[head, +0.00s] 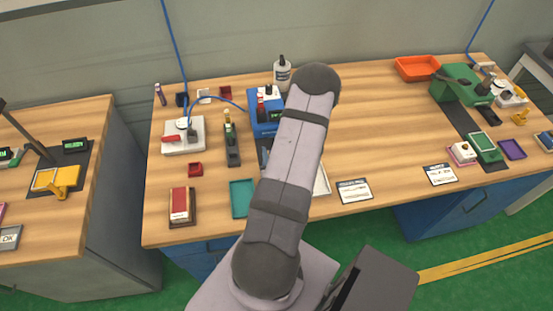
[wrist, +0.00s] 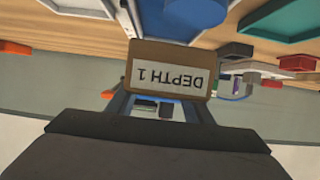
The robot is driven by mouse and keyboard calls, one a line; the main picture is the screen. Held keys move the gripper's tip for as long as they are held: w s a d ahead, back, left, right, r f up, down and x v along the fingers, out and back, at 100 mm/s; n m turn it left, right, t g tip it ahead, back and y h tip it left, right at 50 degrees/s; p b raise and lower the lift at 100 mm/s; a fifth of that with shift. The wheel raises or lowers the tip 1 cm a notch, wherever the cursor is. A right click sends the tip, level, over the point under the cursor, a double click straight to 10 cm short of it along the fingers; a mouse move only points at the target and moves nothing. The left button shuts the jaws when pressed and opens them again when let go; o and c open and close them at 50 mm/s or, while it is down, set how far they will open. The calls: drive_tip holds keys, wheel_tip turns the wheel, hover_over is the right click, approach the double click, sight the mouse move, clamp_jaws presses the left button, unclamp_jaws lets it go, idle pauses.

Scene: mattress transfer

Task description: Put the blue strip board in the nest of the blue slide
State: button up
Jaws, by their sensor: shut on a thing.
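My gripper (wrist: 158,100) shows in the wrist view, its fingers shut on a brown block (wrist: 158,52) whose white label reads DEPTH 1, upside down in the picture. The head view hides my gripper behind my arm. A blue machine (head: 263,124) stands behind my arm, partly covered; I cannot tell whether it is the blue slide, and its nest is hidden. A rounded blue part (wrist: 190,12) shows beyond the block in the wrist view. I cannot pick out the blue strip board in either view.
A white device (head: 184,142), a teal tray (head: 242,198) and a red-topped block (head: 180,204) are on the left of the table. A green machine (head: 460,85) and an orange tray (head: 417,68) are at right. The table (head: 370,115) is clear between.

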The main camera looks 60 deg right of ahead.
drive_tip(key=shift+f, duration=1.9)
drive_tip(key=shift+f, duration=0.15)
drive_tip(key=o, duration=1.1)
drive_tip(key=shift+r+p, duration=0.25)
drive_tip(key=shift+p, duration=0.15)
drive_tip(key=shift+p+v, duration=0.65)
drive_tip(key=shift+v, duration=3.15)
drive_tip(key=shift+f, duration=0.1)
